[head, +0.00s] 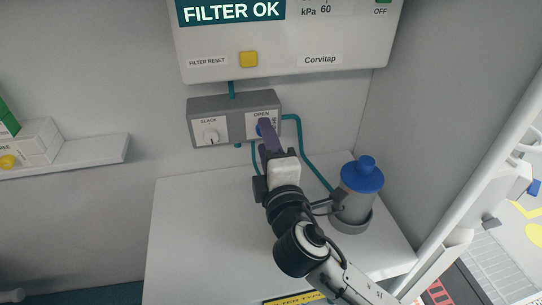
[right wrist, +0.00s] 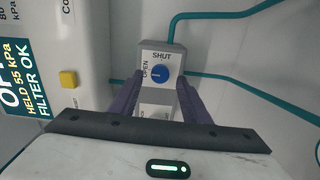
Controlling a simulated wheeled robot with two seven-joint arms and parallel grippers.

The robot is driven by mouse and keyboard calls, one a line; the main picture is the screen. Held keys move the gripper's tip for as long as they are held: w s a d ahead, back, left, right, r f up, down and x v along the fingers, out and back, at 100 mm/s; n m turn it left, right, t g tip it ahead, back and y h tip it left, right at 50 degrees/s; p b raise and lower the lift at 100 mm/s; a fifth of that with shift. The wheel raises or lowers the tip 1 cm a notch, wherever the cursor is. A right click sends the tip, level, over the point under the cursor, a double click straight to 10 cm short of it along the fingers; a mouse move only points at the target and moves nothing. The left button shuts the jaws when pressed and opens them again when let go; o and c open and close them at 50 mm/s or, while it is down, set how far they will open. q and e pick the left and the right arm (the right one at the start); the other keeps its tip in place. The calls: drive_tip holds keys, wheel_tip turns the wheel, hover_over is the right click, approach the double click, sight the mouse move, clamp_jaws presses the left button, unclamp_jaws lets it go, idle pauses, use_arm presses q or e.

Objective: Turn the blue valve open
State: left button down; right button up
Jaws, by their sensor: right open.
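The blue valve (right wrist: 159,75) is a small round knob on a white plate marked OPEN and SHUT, on a grey box (head: 234,98) on the wall. In the right wrist view its pale mark appears to lie along the OPEN direction, though it is small. In the head view only a bit of blue (head: 259,130) shows behind the fingers. My right gripper (head: 265,124) is open in front of the valve. Its purple fingers (right wrist: 159,84) stand on either side of the knob in the right wrist view; I cannot tell whether they touch it. My left gripper is out of view.
A second plate marked SLACK with a pale knob (head: 211,137) sits left on the same box. A panel (head: 290,40) above reads FILTER OK and has a yellow button (head: 248,59). A blue-capped canister (head: 358,195) stands right of my arm. Teal tubes (head: 304,150) run nearby.

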drive_tip(key=s+d, duration=0.1)
drive_tip(key=s, duration=0.7)
drive_tip(key=shift+s+d+b, duration=0.2)
drive_tip(key=shift+d+b, duration=0.15)
drive_tip(key=shift+b, duration=0.1)
